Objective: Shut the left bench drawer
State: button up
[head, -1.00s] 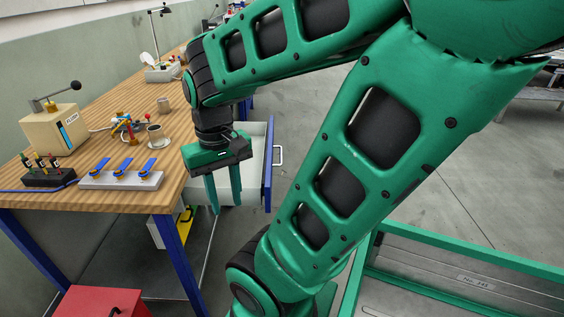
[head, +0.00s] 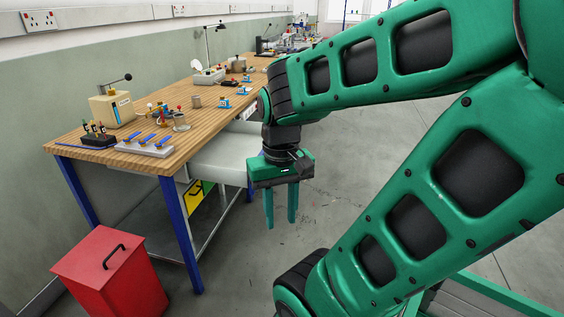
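The left bench drawer (head: 222,172) stands pulled out from the near side of the wooden bench (head: 158,160). Its pale grey-white body shows; its blue front and handle are mostly hidden behind my gripper and wrist. My gripper (head: 281,222) is green and points down, at the drawer's outer end in the picture. Its two fingers are apart with nothing between them. I cannot tell whether it touches the drawer.
A red bin (head: 112,272) with a black handle stands on the floor at lower left. Blue bench legs (head: 182,235) and a lower shelf are below the bench. Small devices and a beige box (head: 111,110) stand on top. The floor right of the drawer looks clear.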

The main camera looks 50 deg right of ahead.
aim_at(222, 160)
jog(key=z, duration=1.5)
jog(key=i, duration=1.45)
jog(key=u, duration=0.5)
